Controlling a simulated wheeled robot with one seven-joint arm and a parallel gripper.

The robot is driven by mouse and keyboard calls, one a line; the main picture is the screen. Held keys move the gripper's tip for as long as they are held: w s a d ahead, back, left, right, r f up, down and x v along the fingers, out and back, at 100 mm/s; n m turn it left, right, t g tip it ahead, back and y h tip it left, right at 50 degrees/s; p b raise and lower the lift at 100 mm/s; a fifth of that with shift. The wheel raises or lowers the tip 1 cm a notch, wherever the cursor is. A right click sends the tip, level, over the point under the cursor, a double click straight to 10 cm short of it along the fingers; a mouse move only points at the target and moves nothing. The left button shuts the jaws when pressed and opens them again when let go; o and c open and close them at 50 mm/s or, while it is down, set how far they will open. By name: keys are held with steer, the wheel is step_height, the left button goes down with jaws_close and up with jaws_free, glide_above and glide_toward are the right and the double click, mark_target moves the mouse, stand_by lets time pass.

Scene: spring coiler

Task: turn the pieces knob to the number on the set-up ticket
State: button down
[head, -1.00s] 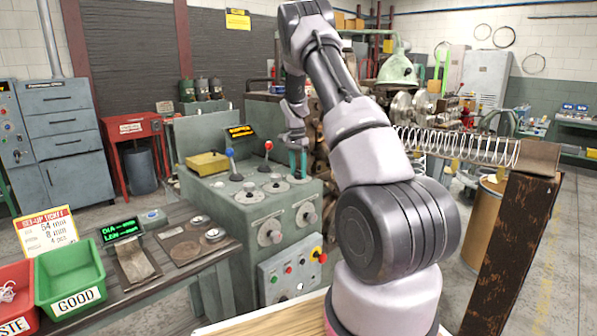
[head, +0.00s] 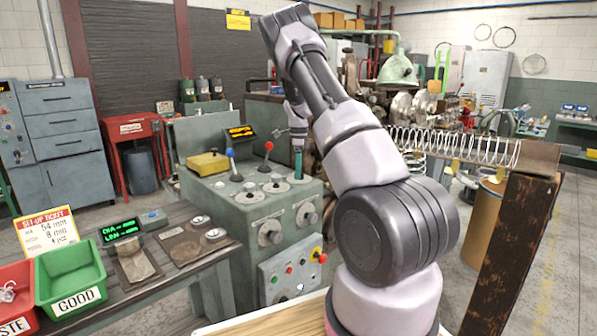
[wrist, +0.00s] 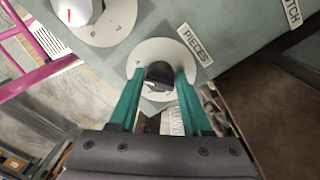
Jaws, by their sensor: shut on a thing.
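The pieces knob (wrist: 158,74) is small and dark on a round white dial, beside a PIECES label (wrist: 195,45) in the wrist view. My gripper (wrist: 155,85) has its teal fingers closed on the knob's two sides. The fingers hide much of the dial, and I cannot read the knob's setting. In the head view my gripper (head: 298,165) points down at the right of the grey-green console top (head: 215,190), with its fingers seen nearly edge-on. The set-up ticket (head: 47,232) stands at the left; its last line gives pieces, but the figure is too blurred to be sure of.
A neighbouring dial with a white knob (wrist: 78,10) sits close by in the wrist view. Blue and red levers (head: 268,150) rise from the console. A green GOOD bin (head: 70,280) and a lit display (head: 121,229) are on the left bench. A long spring (head: 455,145) lies at the right.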

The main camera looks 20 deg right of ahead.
steer(key=shift+w+r+m, duration=0.1)
steer(key=shift+w+m, duration=0.05)
steer(key=shift+m, duration=0.75)
steer(key=shift+c, duration=1.9)
jaws_free()
step_height(320, 180, up, 11)
steer(key=shift+w+d, duration=0.2)
steer(key=shift+d, duration=0.05)
steer(key=shift+f, duration=0.2)
